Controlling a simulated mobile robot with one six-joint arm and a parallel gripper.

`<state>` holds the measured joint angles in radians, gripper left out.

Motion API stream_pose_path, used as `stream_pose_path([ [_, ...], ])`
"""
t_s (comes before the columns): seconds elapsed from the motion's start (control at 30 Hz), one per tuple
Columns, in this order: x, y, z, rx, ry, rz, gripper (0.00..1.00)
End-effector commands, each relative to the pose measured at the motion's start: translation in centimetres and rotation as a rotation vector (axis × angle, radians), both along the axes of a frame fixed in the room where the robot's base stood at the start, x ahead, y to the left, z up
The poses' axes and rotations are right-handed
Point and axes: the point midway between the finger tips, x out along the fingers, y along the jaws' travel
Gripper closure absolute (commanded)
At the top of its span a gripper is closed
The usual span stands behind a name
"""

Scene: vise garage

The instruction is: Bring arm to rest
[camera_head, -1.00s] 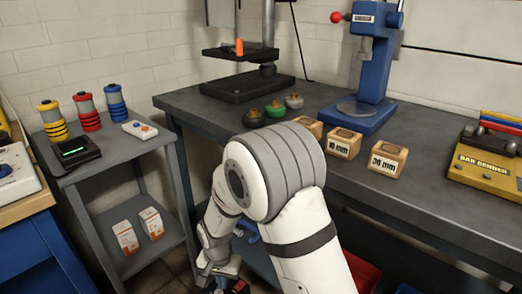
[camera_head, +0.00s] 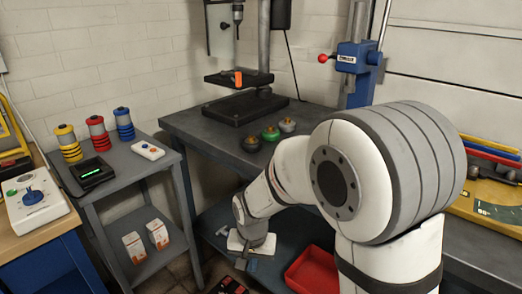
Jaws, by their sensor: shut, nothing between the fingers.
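My arm rises from the lower right of the head view and bends left and down. Its big white and grey joint covers part of the workbench. My gripper (camera_head: 243,263) is small and low in the picture, in front of the bench's lower shelf. It is shut and empty. The fingertips are too small to see in detail, and I cannot tell how far they are from the shelf edge.
The workbench (camera_head: 190,122) carries a drill press (camera_head: 240,105), several round pots (camera_head: 270,133) and a blue press (camera_head: 355,62). A grey cart (camera_head: 118,170) stands at the left. A red bin (camera_head: 313,270) sits below the bench. The bench's left front is clear.

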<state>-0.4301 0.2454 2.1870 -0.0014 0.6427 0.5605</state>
Motion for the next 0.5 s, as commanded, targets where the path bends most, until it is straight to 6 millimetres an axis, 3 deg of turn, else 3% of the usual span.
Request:
stream_pose_path([
  [0.03, -0.3, -1.6, 4.8, 0.005, -0.019, 0.001, 1.00],
  [0.1, -1.1, -3.8, 9.0, 0.006, -0.034, 0.012, 1.00],
  [0.3, -4.3, -9.3, 19.5, 0.000, -0.081, 0.050, 1.00],
  [0.5, -8.7, -13.8, 28.4, -0.018, -0.126, 0.086, 1.00],
])
